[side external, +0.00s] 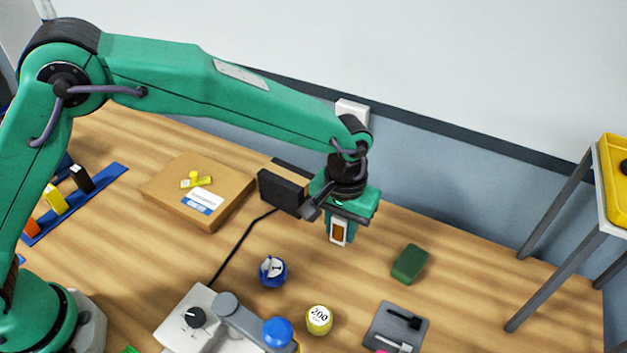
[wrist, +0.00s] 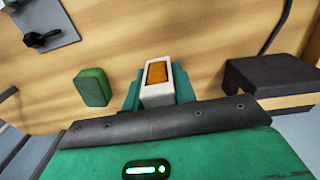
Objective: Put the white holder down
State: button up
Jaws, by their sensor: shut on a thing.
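The white holder (side external: 338,232) is a small white block with an orange-brown face. My gripper (side external: 340,222) is shut on it and holds it above the wooden table, apart from the surface as far as I can tell. In the wrist view, the white holder (wrist: 157,82) sits between the green fingers of my gripper (wrist: 158,92), with its orange-brown face toward the camera. The fingers hide its sides.
A green block (side external: 410,263) lies right of my gripper. A blue round item (side external: 272,271), a yellow "200" item (side external: 319,320) and a grey tray (side external: 412,322) are nearer the camera. A cardboard box (side external: 160,190) and a dark box (side external: 281,191) stand left.

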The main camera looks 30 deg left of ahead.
aim_at(340, 237)
jog(key=shift+w+a+f, duration=0.2)
jog(key=shift+w+f, duration=0.2)
jog(key=shift+w, duration=0.2)
jog(key=shift+f, duration=2)
jog(key=shift+f, duration=0.15)
jog(key=o, duration=1)
jog(key=shift+o, duration=0.2)
notch_tip(340, 237, up, 12)
jog(key=shift+r, duration=0.2)
jog(key=shift+a, duration=0.1)
